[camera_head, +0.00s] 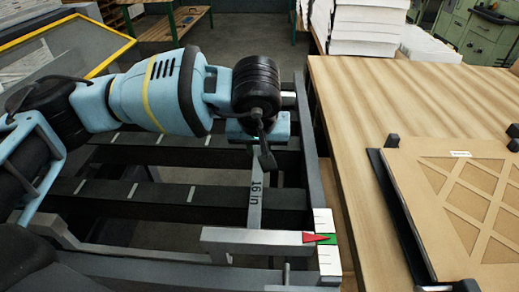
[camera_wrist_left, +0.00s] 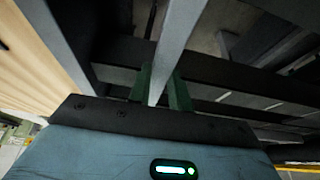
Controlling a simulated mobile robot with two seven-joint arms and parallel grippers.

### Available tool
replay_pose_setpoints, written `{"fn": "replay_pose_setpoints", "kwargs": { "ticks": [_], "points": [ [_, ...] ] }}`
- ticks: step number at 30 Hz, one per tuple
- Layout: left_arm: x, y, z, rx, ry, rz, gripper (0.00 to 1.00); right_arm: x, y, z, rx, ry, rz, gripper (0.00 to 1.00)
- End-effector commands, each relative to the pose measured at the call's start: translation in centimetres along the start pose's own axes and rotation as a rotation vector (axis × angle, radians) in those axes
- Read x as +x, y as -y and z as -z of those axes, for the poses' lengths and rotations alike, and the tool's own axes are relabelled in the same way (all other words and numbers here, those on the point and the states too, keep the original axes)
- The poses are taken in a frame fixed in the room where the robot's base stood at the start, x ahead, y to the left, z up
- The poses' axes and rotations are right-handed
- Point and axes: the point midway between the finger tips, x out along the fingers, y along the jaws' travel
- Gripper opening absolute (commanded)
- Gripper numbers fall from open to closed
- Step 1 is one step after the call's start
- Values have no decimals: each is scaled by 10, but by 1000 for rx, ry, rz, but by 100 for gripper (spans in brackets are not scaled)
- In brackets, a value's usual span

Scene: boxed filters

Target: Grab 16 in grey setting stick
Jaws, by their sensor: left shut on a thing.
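The grey setting stick (camera_head: 255,200) is a flat grey bar marked "16 in" in the head view. It runs from under my left gripper toward a grey crosspiece with a red pointer (camera_head: 260,238) at the front. My left gripper (camera_head: 258,138) is over the stick's far part, its fingers mostly hidden by the wrist in the head view. In the left wrist view, the green fingers (camera_wrist_left: 160,90) of the left gripper are shut on the grey stick (camera_wrist_left: 180,40), one on each side. The right gripper is not in view.
A dark slatted rack (camera_head: 130,195) with white marks lies under the stick. A white scale with a green patch (camera_head: 328,255) is beside the red pointer. A wooden table (camera_head: 400,95) on the right bears a lattice panel (camera_head: 465,190) and white stacks (camera_head: 365,28).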

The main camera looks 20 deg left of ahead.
Motion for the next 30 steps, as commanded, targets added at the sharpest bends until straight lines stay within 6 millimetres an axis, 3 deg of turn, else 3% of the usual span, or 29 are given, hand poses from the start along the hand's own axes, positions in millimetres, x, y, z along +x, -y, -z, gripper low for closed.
{"fn": "replay_pose_setpoints", "kwargs": {
  "ticks": [8, 21, 30],
  "points": [
    [-5, 0, 2, -1, -2, -1, 0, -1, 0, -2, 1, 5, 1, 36],
    [-72, -1, 30, -1, -3, -3, 0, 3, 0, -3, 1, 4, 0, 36],
    [-93, 0, 39, 0, -1, -1, 0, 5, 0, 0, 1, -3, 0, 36]
  ]
}}
